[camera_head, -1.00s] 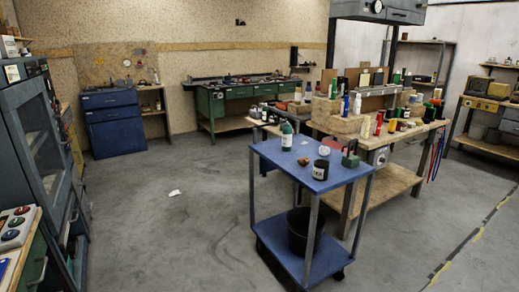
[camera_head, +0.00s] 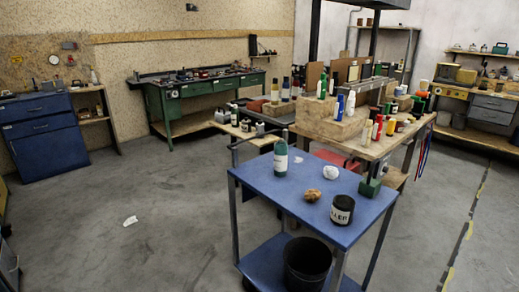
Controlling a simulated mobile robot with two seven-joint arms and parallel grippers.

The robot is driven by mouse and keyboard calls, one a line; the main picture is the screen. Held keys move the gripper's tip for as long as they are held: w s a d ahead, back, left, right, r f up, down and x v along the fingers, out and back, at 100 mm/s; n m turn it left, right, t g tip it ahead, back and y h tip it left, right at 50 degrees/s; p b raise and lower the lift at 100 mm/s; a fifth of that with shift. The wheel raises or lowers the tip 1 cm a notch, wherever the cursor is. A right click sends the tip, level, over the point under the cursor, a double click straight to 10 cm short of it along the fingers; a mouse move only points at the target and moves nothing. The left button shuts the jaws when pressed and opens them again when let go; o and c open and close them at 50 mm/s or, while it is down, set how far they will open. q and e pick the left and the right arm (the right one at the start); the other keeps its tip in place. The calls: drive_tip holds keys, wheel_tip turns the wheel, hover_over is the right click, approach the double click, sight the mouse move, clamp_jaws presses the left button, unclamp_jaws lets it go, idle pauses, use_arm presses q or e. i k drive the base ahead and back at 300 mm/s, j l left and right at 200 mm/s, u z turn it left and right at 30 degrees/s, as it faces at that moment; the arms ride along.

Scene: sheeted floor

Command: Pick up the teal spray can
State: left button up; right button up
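A teal can or bottle with a white label (camera_head: 281,158) stands upright near the back left edge of the blue cart's top (camera_head: 258,186). It looks like the teal spray can, though its top is too small to make out. Nothing touches it, and there is clear surface around it. Neither of my grippers is in view.
The cart top also holds a white crumpled item (camera_head: 331,172), a brown lump (camera_head: 312,195), a black labelled jar (camera_head: 342,210) and a green block-like item (camera_head: 370,187). A cluttered wooden workbench (camera_head: 360,147) stands behind. Open floor lies left of the cart.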

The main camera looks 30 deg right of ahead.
sight(281, 148)
drive_tip(key=i+j+z, duration=0.1)
drive_tip(key=i+z, duration=0.25)
drive_tip(key=i+j+z, duration=0.2)
drive_tip(key=i+z, duration=0.2)
drive_tip(key=i, duration=0.15)
drive_tip(key=i+j+z, duration=0.35)
